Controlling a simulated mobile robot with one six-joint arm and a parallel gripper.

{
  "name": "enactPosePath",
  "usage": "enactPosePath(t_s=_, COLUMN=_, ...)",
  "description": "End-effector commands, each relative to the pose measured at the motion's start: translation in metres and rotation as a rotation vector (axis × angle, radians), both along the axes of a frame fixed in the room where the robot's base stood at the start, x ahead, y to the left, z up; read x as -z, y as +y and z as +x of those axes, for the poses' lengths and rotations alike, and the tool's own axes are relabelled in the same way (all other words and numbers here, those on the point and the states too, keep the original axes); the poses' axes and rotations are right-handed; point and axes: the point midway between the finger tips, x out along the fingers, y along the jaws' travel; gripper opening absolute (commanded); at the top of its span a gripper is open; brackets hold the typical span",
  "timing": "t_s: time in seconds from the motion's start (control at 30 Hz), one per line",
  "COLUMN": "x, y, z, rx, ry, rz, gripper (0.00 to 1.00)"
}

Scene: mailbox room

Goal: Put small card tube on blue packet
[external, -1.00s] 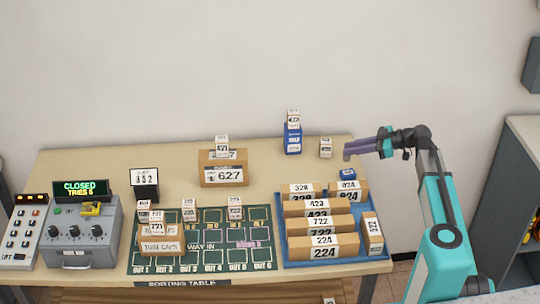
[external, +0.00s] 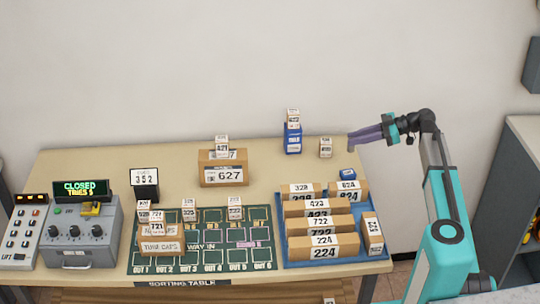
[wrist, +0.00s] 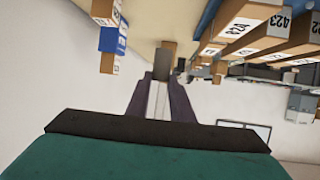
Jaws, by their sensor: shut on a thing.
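My gripper (external: 351,142) is in the air above the table's back right edge, pointing left. In the wrist view my gripper (wrist: 162,78) is shut on a small grey-brown piece (wrist: 163,63) at its fingertips. It seems to be the small card tube, but its shape is hard to make out. A tall blue packet (external: 292,140) stands left of my gripper with a small labelled box (external: 293,117) on top; the packet also shows in the wrist view (wrist: 113,40). A smaller blue packet (external: 347,174) is below my gripper, behind the 824 box.
A small labelled box (external: 326,147) stands between the tall packet and my gripper. A blue tray (external: 282,232) of numbered cartons is at front right. A 627 carton (external: 223,175) stands mid-table. Bare tabletop (external: 262,185) lies between that carton and the tray.

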Motion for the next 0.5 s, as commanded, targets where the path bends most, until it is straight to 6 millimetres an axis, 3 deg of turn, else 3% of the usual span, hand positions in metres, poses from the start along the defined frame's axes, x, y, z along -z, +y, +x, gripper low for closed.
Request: enactPosePath(t_s=0.5, x=0.054, y=0.000, z=0.000, rx=0.000, ry=0.001, rz=0.000, gripper=0.00)
